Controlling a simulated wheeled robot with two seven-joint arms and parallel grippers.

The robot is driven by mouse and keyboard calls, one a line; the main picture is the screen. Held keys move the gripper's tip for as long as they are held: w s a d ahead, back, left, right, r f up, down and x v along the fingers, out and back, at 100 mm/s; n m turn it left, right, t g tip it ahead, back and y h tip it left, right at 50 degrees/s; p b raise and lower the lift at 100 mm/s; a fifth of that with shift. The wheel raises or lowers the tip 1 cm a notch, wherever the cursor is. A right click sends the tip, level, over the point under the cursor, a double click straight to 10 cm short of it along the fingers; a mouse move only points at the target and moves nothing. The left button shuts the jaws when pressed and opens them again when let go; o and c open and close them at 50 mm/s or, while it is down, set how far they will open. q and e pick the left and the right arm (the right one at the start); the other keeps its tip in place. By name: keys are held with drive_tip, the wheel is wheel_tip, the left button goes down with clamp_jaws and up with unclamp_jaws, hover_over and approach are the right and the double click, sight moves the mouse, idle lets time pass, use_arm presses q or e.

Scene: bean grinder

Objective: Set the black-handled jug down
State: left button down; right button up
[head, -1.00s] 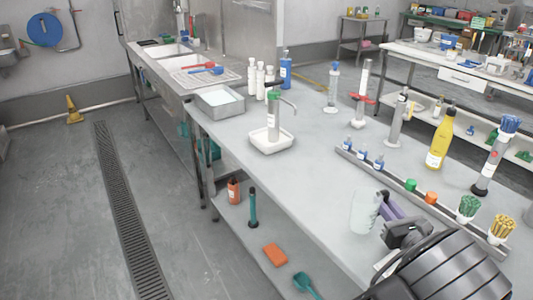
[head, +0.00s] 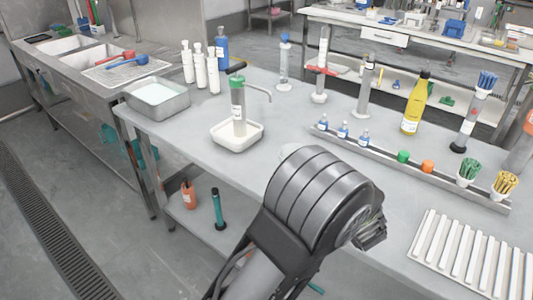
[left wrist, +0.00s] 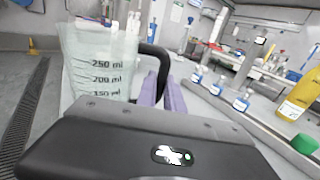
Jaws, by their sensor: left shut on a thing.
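The jug (left wrist: 98,65) is clear, with a black handle (left wrist: 160,65) and millilitre marks. It looks upright in the left wrist view. My left gripper (left wrist: 169,95) has purple fingers and is shut on the jug's black handle. The gripper's dark body hides the jug's base, so I cannot tell whether it touches the table. In the head view my thick grey arm link hides the jug almost wholly, and the left fingers too. My right gripper is in neither view.
The grey table (head: 335,120) has bare room behind my arm. A dispenser stands in a white tray (head: 237,135) at left. A long rail (head: 395,162) with small blue-capped bottles (head: 342,131) crosses the middle. A yellow bottle (head: 412,108) stands behind it. A white ribbed rack (head: 470,255) lies front right.

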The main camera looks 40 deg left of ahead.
use_arm(q)
drive_tip(key=shift+w+a, duration=0.1)
drive_tip(key=shift+a, duration=0.25)
drive_tip(key=x, duration=1.7)
drive_tip(key=shift+w+a, duration=0.1)
drive_tip(key=shift+a, duration=0.2)
drive_tip(key=shift+f, duration=1.7)
drive_tip(key=shift+f, duration=0.1)
drive_tip(key=shift+f, duration=0.15)
drive_tip(key=c, duration=1.5)
unclamp_jaws()
drive_tip(key=shift+d+r, duration=0.15)
drive_tip(key=shift+r, duration=0.1)
